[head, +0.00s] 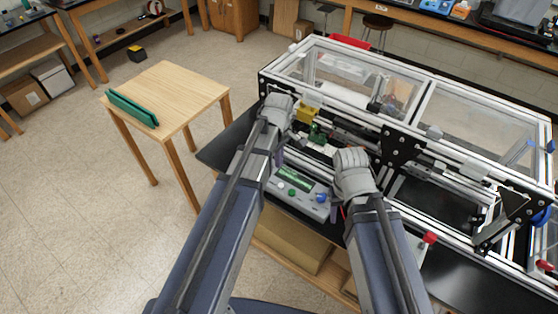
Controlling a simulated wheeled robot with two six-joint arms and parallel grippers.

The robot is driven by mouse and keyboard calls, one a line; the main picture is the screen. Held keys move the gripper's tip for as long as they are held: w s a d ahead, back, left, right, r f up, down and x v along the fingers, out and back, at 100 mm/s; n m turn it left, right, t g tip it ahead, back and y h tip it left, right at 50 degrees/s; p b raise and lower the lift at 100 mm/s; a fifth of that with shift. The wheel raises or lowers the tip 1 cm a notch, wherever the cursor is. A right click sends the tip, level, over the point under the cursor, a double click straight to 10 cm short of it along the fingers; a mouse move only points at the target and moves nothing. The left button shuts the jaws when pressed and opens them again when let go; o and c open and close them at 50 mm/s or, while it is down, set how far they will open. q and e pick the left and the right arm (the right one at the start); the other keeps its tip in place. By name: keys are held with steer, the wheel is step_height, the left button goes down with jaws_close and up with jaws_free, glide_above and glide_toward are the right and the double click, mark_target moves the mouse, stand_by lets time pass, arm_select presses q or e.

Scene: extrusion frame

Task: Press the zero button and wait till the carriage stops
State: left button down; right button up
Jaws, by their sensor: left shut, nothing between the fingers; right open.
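A grey control box (310,208) lies on the black bench top between my two arms. It has a small green display (295,174), a green button (292,192) and a blue knob (321,198). I cannot read any label, so which one is the zero button is unclear. My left gripper (279,158) is mostly hidden behind its arm, shut and empty at the box's upper left. My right gripper (334,212) is open beside the box's right end, largely hidden by its wrist. A carriage with a yellow block (307,113) and a green part (317,132) seems to sit inside the frame.
The aluminium extrusion frame (410,83) with clear panels fills the right side. A red knob (430,237) stands at its front. A wooden table (175,92) with a green angled piece (132,108) is at the left. A cardboard box (290,245) is below the bench.

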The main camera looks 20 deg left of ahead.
mark_target(279, 184)
arm_select(q)
step_height(279, 184, down, 10)
steer(key=b, duration=0.9)
steer(key=shift+f, duration=0.15)
